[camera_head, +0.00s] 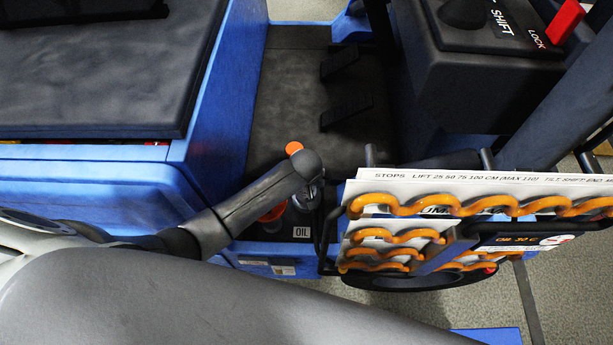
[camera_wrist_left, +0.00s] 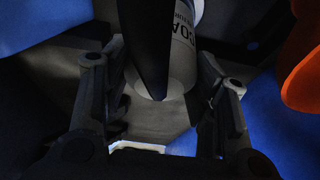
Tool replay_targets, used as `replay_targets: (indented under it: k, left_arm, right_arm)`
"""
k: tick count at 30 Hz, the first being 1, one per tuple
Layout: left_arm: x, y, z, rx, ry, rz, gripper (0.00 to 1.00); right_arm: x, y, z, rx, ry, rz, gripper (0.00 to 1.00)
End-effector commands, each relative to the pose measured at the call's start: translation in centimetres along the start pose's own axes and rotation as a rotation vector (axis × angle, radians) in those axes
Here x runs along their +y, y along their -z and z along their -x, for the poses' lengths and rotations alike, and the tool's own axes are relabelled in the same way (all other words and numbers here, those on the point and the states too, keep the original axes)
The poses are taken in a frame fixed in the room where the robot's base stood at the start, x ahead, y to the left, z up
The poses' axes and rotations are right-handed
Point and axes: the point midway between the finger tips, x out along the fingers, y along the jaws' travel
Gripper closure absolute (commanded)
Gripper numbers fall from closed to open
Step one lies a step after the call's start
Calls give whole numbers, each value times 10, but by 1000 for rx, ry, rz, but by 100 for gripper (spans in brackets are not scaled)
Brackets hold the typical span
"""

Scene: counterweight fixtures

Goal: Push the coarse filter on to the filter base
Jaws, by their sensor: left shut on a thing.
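In the left wrist view, a pale cylinder with dark lettering, partly readable as "COA", is the coarse filter (camera_wrist_left: 183,40). My left gripper (camera_wrist_left: 163,80) is shut on it, with a dark finger on each side. A dark tapered shape covers part of its left side. I cannot make out the filter base in either view. My right gripper is not in view.
Orange-topped parts (camera_head: 293,148) stand close around my left gripper. An orange part (camera_wrist_left: 304,70) is near it at the right of the wrist view. A panel with orange wavy rails (camera_head: 430,205) stands close on the right. Two dark pedals (camera_head: 345,110) are behind.

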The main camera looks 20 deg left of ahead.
Motion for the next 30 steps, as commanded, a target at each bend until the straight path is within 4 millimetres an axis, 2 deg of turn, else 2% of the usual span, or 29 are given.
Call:
replay_targets:
  k: [30]
  left_arm:
    - [1, -5, -8, -3, -1, 0, 79]
  right_arm:
    - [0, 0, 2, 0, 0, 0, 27]
